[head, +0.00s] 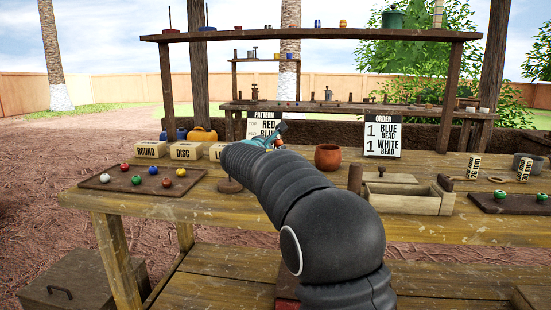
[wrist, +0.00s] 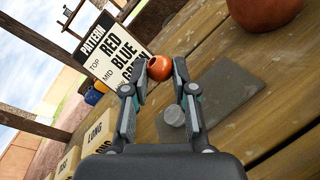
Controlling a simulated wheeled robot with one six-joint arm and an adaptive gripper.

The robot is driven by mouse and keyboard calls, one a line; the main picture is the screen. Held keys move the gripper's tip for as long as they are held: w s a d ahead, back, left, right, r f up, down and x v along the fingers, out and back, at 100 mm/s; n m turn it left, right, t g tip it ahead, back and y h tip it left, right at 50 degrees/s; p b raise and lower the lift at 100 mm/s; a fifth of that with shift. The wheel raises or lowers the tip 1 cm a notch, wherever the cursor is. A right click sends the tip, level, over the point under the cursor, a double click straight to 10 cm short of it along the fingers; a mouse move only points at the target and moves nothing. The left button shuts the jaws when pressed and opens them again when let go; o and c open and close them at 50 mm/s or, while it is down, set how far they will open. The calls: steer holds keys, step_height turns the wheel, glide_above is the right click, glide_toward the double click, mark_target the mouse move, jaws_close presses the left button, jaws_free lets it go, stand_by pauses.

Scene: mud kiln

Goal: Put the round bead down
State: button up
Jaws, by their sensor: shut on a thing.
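An orange-red round bead (wrist: 159,68) is between the fingertips of my gripper (wrist: 160,78). The fingers are shut on it and touch it from both sides. The bead is held above the wooden table. In the wrist view a dark grey flat pad (wrist: 222,98) lies on the table below the gripper, with a small grey round-topped piece (wrist: 174,117) by it. In the head view my gripper (head: 273,134) is small and partly hidden by my arm, over the table's middle.
A reddish clay pot (head: 327,157) stands right of my gripper. A bead tray (head: 105,179) with several coloured beads lies at the left. ROUND (head: 150,150) and DISC (head: 186,151) blocks stand behind it. An open wooden box (head: 405,203) is at the right. PATTERN and ORDER signs stand at the back.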

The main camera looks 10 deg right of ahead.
steer(key=shift+f+b, duration=0.35)
steer(key=shift+f, duration=1.65)
steer(key=shift+f+b, duration=0.4)
steer(key=shift+b, duration=0.05)
steer(key=shift+f, duration=0.25)
